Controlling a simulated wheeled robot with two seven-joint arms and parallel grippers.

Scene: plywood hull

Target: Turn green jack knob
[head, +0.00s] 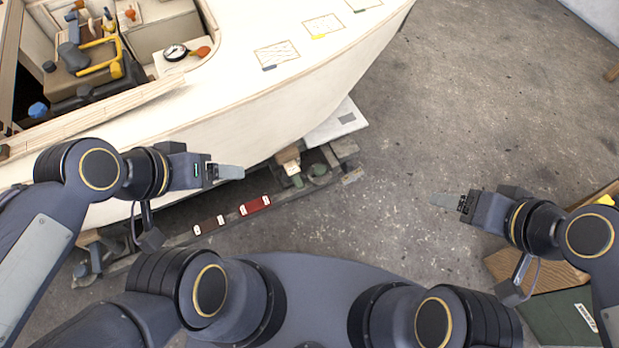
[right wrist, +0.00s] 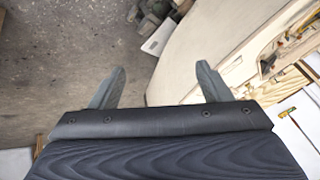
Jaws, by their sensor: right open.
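My right gripper (head: 445,200) is over bare floor, well right of the green parts. In the right wrist view its fingers (right wrist: 160,82) are spread with nothing between them.
A white panel (head: 337,122) lies under the hull. A dark green box (head: 556,318) and a wooden board (head: 510,268) are at lower right. The concrete floor (head: 450,120) is clear.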

